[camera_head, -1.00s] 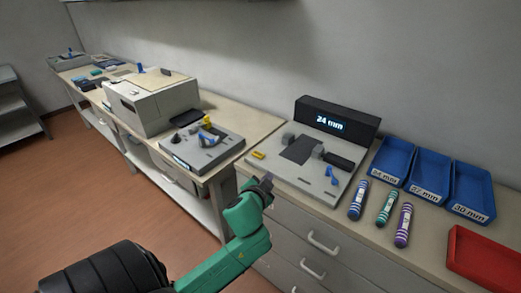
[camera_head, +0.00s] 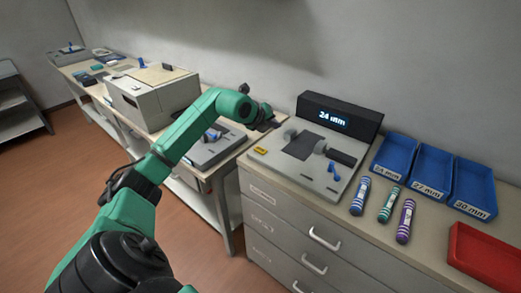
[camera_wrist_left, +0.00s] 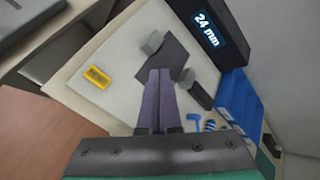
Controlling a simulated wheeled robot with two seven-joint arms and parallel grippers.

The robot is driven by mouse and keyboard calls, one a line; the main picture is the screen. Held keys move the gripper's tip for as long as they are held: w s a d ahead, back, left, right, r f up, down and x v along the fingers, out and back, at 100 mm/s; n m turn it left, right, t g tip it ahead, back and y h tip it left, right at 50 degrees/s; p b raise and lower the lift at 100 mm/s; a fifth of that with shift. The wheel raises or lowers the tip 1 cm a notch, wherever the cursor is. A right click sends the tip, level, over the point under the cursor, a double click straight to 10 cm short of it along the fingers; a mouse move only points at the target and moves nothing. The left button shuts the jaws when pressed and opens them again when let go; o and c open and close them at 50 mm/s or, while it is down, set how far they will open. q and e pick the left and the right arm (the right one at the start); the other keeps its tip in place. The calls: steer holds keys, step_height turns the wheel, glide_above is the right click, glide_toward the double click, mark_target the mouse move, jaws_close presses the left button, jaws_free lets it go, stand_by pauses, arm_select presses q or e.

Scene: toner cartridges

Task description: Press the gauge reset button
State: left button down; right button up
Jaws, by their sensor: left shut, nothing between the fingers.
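The gauge (camera_head: 310,178) is a light grey plate with two grey jaw blocks, a dark square patch and a blue lever. Behind it a black display (camera_head: 335,115) reads "24 mm"; the display also shows in the left wrist view (camera_wrist_left: 206,30). A small yellow piece (camera_head: 260,150), likely the reset button, sits at the plate's left front corner, and in the left wrist view (camera_wrist_left: 97,77) it lies left of my fingers. My left gripper (camera_head: 273,121) is above the gauge's left back side, apart from the yellow piece. Its purple fingers (camera_wrist_left: 160,98) are shut and empty.
Three striped cartridges (camera_head: 388,204) lie right of the gauge. Blue labelled trays (camera_head: 430,170) stand behind them, and a red tray (camera_head: 485,255) is at the front right. A second bench with a grey device (camera_head: 212,152) and a white box (camera_head: 150,103) is at left.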

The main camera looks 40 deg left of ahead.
arm_select(q)
steer(key=n+g+y, duration=0.1)
steer(key=y, duration=0.1)
glide_above(260, 151)
steer(key=shift+s, duration=0.2)
step_height(260, 151, down, 9)
steer(key=b, duration=0.6)
steer(key=shift+r, duration=0.1)
stand_by(1.6)
steer(key=shift+f+b, duration=0.4)
steer(key=shift+b, duration=0.2)
